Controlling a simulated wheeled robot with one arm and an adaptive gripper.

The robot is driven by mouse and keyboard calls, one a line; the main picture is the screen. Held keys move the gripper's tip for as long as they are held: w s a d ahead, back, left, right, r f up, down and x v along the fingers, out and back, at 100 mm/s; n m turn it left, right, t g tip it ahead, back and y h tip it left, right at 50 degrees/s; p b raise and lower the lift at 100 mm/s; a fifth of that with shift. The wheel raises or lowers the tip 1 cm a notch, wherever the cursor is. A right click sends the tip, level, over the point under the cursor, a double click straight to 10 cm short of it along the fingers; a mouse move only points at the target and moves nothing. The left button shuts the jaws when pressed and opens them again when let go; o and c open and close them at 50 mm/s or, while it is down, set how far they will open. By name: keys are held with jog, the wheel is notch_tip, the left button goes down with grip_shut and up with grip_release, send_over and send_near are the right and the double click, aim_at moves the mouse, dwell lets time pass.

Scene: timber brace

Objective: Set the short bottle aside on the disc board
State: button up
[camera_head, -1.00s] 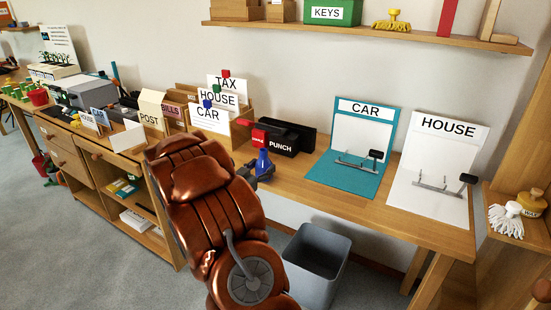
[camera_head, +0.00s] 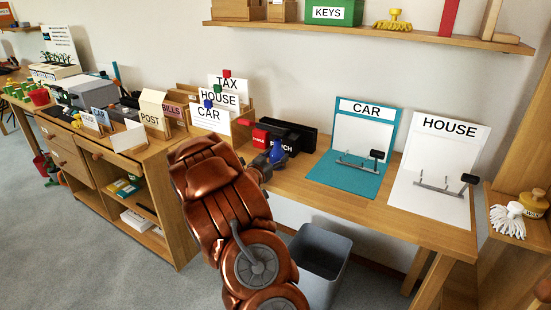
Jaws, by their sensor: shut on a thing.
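My gripper (camera_head: 268,163) is at the end of my copper-coloured arm, over the front edge area of the desk. It is shut on a small blue thing (camera_head: 277,152) that stands up from the jaws, in front of the black punch. I cannot tell from its shape whether it is the short bottle. A squat yellow pot or bottle (camera_head: 533,203) with a dark top stands on the low shelf at far right. I cannot make out a disc board. My arm hides part of the desk and cabinet.
The black punch (camera_head: 293,136) and a red block (camera_head: 260,138) stand behind the gripper. The CAR board (camera_head: 345,178) and HOUSE board (camera_head: 447,125) are to the right. Letter holders (camera_head: 213,118) stand left. A grey bin (camera_head: 322,258) is below. Bare desk (camera_head: 437,232) shows at front right.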

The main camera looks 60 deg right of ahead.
jog(key=shift+f, duration=0.15)
jog(key=o, duration=1.3)
jog(key=shift+r, duration=0.2)
jog(key=a, duration=1.2)
jog(key=shift+s, duration=0.4)
jog(key=shift+w, duration=0.1)
